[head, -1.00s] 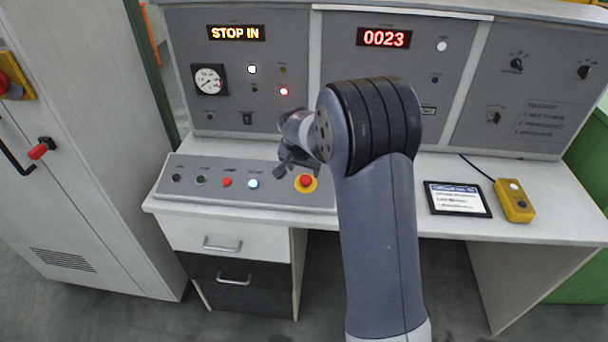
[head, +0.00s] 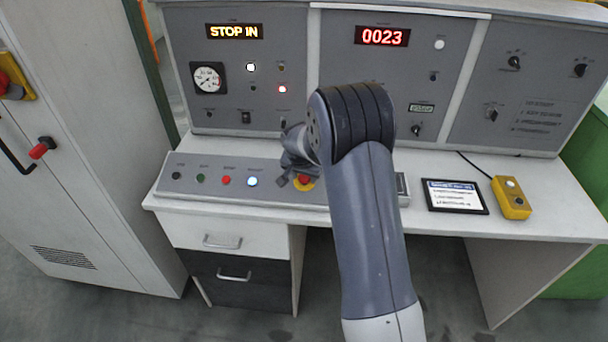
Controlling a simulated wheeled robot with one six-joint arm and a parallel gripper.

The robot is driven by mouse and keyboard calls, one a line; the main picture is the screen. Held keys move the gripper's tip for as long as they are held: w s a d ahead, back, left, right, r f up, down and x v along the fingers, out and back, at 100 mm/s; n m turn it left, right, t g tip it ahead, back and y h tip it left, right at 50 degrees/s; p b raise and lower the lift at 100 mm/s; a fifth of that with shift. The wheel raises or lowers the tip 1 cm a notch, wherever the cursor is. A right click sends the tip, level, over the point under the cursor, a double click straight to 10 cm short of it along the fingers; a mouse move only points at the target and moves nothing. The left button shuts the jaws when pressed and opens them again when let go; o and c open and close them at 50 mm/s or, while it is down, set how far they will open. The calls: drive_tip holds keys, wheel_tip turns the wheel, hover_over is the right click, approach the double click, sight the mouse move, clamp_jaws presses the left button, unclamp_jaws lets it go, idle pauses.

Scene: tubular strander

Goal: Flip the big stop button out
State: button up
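The big stop button (head: 304,181) is a red mushroom head on a yellow round plate, at the right of the sloped desk console. My gripper (head: 292,181) is down at this button, with its dark fingers over the button's left and upper part. It hides much of the red head and the yellow plate. I cannot tell whether the fingers touch the button or how far apart they are. An amber display (head: 234,31) on the upright panel reads "STOP IN".
Small console buttons, among them a red one (head: 226,180) and a lit blue-white one (head: 252,182), sit left of my gripper. A tablet (head: 455,196) and a yellow control box (head: 511,198) lie to the right. Another red button on yellow (head: 14,88) is on the left cabinet.

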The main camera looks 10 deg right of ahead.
clamp_jaws()
drive_tip(key=shift+r+b, duration=0.1)
drive_tip(key=shift+b, duration=0.25)
drive_tip(key=shift+r+b, duration=0.15)
drive_tip(key=shift+b, duration=0.15)
drive_tip(key=shift+r, duration=0.3)
drive_tip(key=shift+o, duration=1.8)
unclamp_jaws()
drive_tip(key=shift+s, duration=0.1)
